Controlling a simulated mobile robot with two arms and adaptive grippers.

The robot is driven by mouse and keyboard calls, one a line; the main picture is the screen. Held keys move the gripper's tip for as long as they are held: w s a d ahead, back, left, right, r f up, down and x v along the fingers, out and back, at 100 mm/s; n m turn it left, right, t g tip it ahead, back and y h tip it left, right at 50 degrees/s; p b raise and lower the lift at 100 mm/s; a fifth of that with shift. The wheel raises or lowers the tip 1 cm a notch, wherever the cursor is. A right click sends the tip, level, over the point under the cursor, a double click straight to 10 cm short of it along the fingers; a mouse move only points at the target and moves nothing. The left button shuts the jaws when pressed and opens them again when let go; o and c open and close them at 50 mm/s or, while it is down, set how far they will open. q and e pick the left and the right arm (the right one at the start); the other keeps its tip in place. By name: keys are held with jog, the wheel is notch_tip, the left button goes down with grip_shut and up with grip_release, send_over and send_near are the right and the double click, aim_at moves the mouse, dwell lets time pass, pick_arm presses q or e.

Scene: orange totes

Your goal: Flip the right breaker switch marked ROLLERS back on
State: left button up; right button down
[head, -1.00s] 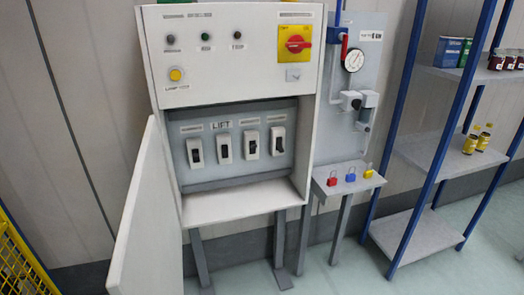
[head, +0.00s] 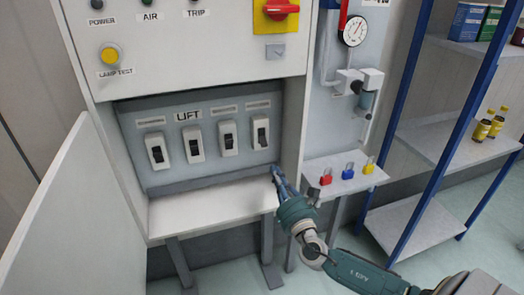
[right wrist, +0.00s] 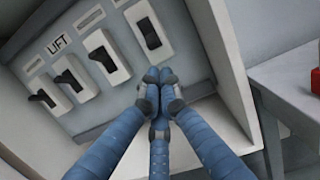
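A row of breaker switches with black toggles sits in the open cabinet. The rightmost breaker (head: 261,133) also shows at the top of the right wrist view (right wrist: 150,30). Its dark toggle looks different from the other toggles, which stick out more. The label above it is too small to read; LIFT is readable above the second breaker from the left (head: 195,143). My right gripper (head: 277,172) has its blue fingers together and empty, below and right of that breaker, apart from it. In the right wrist view its fingertips (right wrist: 158,76) meet just below the breaker. My left gripper is not in view.
The cabinet's white ledge (head: 205,212) lies below the breakers, and its right side wall (head: 294,120) stands close to my gripper. The open door (head: 55,215) is at left. A small shelf with padlocks (head: 347,171) and a blue-framed rack (head: 425,130) stand at right.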

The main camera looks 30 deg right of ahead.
aim_at(263, 141)
pick_arm(q)
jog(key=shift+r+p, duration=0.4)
jog(key=shift+p, duration=0.05)
pick_arm(e)
jog(key=x, duration=1)
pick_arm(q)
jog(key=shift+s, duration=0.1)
pick_arm(e)
jog(key=shift+d, duration=0.1)
